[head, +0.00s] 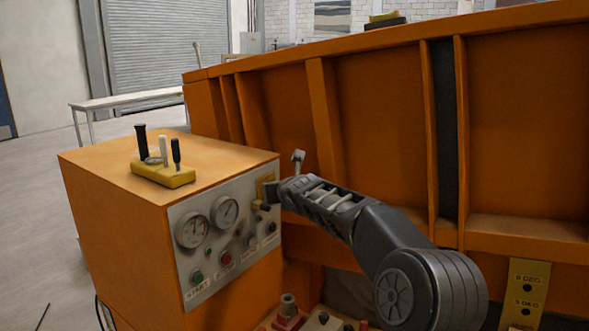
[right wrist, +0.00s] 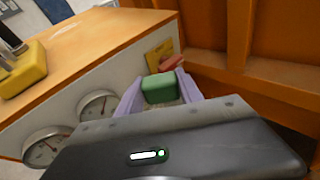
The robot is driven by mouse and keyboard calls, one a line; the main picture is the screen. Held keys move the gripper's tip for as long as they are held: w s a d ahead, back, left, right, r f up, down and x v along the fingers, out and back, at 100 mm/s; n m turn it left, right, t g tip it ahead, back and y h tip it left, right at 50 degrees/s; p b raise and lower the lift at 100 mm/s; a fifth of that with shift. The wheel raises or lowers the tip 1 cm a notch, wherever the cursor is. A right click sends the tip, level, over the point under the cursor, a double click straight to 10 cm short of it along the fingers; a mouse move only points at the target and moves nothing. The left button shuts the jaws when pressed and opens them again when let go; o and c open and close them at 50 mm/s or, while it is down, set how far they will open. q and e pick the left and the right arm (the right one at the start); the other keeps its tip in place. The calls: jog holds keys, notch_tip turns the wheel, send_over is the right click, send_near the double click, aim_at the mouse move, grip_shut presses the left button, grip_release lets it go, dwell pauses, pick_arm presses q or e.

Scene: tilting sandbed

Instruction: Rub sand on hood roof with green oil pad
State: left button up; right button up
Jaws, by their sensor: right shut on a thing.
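My right gripper (head: 270,192) is at the far right end of the control panel, in front of the orange wall. In the right wrist view it is shut on the green oil pad (right wrist: 160,88), held between two pale purple fingers. In the head view the pad cannot be made out. The orange control cabinet has a flat top (head: 105,159), also in the right wrist view (right wrist: 98,38), lying left of and above my gripper. No part is labelled as the hood roof, and I cannot make out distinct sand. My left gripper is not in view.
A yellow lever block (head: 163,175) stands on the cabinet top. The panel carries gauges (head: 193,231) and several knobs. A small reddish thing (right wrist: 171,63) lies just beyond the pad. The ribbed orange bed wall (head: 385,130) rises close to my right arm.

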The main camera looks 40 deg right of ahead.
jog(key=a+f+n+y, duration=0.1)
jog(key=a+f, duration=0.6)
jog(key=f, duration=0.3)
jog(key=a+f+n+y, duration=0.1)
jog(key=a+f, duration=0.7)
jog(key=f, duration=0.3)
jog(key=shift+t, duration=0.3)
jog(key=shift+y, duration=0.3)
jog(key=s+a+f, duration=0.2)
jog(key=f, duration=0.1)
jog(key=s+a+f, duration=0.2)
jog(key=a, duration=0.1)
jog(key=s+a+f, duration=0.2)
jog(key=s+f, duration=0.1)
jog(key=shift+a+f, duration=0.3)
jog(key=shift+a, duration=0.1)
jog(key=shift+s+a+f+n+y, duration=0.15)
jog(key=shift+s+a+n, duration=0.05)
jog(key=shift+s+a, duration=0.35)
jog(key=shift+s+a+f+n+y, duration=0.2)
jog(key=shift+s+a, duration=0.2)
jog(key=shift+a, duration=0.25)
jog(key=shift+n+y, duration=0.7)
jog(key=shift+y, duration=0.15)
jog(key=a, duration=0.4)
jog(key=a+r, duration=0.1)
jog(key=a, duration=0.1)
jog(key=shift+s, duration=0.2)
